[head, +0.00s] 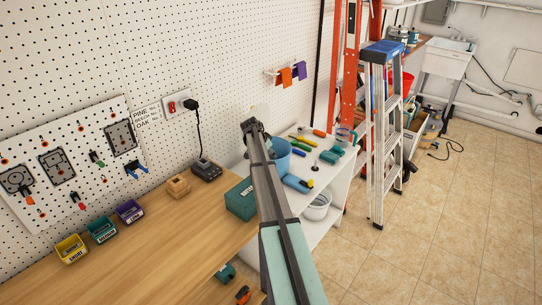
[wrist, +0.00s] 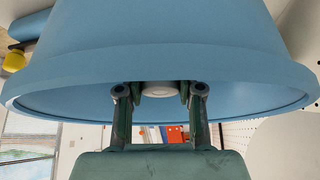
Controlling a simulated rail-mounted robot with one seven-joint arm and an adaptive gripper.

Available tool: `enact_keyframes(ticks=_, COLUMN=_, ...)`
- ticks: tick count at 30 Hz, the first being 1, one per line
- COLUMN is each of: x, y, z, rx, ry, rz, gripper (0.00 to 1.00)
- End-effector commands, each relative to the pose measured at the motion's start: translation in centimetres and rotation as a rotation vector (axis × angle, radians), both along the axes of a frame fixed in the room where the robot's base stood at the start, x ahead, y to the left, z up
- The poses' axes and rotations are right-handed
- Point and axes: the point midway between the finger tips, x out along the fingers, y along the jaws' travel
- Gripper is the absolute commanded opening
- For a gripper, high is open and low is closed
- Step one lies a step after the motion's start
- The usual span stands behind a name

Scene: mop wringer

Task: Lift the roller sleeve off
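My gripper (head: 251,126) reaches over the workbench to the blue bucket (head: 279,153), at the bucket's left side in the head view. In the wrist view the blue bucket (wrist: 160,35) fills the top, its rim curving across the middle. My gripper (wrist: 160,92) has its two fingers apart there, with a small pale rounded piece (wrist: 160,89) between the tips. This may be an end of the roller sleeve, but most of it is hidden. I cannot tell whether the fingers press on it. No complete roller sleeve shows in the head view.
Pliers and other hand tools lie on the white shelf unit (head: 330,185) right of the bucket. A teal box (head: 241,199) stands on the wooden bench (head: 165,250). A pegboard wall (head: 210,60) rises close behind, with a pale disc (head: 259,111) near my gripper. Ladders stand right.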

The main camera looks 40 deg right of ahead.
Motion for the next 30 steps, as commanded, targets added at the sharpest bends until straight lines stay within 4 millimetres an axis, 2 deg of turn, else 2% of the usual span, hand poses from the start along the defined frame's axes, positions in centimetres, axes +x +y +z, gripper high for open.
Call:
enact_keyframes(ticks=17, x=0.0, y=0.0, z=0.4, rx=0.0, ry=0.0, rz=0.0, gripper=0.0)
enact_keyframes(ticks=30, x=0.0, y=0.0, z=2.3, rx=0.0, ry=0.0, rz=-0.001, gripper=0.0)
